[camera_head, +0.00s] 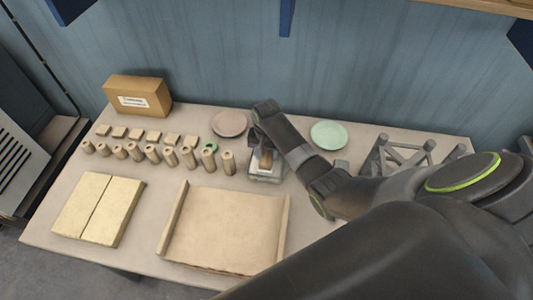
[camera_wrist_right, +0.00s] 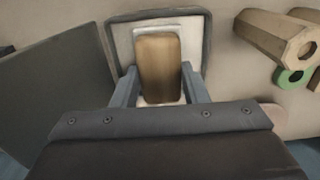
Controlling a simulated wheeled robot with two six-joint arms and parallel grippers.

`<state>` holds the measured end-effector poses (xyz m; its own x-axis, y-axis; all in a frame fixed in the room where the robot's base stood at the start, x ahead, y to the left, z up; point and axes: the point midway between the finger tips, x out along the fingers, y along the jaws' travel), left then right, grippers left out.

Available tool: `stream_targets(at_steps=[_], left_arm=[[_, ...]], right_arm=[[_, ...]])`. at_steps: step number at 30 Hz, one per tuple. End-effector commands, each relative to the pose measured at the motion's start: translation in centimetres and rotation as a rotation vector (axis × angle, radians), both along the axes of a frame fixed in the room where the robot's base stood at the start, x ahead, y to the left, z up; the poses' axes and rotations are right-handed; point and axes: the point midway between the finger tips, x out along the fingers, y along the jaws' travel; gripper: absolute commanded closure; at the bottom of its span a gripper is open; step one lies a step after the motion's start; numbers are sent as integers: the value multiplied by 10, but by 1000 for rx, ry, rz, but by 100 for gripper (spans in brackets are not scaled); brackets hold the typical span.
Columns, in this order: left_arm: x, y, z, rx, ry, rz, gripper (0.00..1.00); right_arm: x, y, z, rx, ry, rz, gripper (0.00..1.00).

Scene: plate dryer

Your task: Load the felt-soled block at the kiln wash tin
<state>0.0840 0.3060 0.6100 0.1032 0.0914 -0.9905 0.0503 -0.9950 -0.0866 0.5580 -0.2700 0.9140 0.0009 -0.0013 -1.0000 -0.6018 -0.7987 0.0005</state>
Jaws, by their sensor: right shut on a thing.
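The wooden block (camera_head: 266,159) is upright between the fingers of my right gripper (camera_head: 263,152), which is shut on it. The right wrist view shows the block (camera_wrist_right: 160,68) from above, with a pale layer around its foot. The square grey-rimmed kiln wash tin (camera_head: 267,180) lies directly below the block; its rim also shows in the right wrist view (camera_wrist_right: 205,45). The block's foot is inside the tin's outline, but whether it touches the wash I cannot tell. My left gripper is not in view.
Several wooden posts (camera_head: 186,157) stand left of the tin, one with a green ring (camera_head: 209,148). A pinkish plate (camera_head: 229,123) and a green plate (camera_head: 328,134) lie behind. A wooden tray (camera_head: 225,230) is in front, and a grey rack (camera_head: 402,152) stands right.

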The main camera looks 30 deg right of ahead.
Motion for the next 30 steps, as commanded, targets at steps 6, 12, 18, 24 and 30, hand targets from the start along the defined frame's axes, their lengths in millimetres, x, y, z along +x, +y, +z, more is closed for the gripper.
stream_targets(at_steps=[6,12,18,24,30], left_arm=[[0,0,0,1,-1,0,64],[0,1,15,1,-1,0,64],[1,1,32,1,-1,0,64],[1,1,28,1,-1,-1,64],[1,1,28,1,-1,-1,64]], right_arm=[[-1,0,-1,0,2,0,96],[-1,0,13,1,1,0,96],[0,0,27,0,0,0,96],[0,0,39,0,-1,0,96],[0,0,55,0,-1,0,96]])
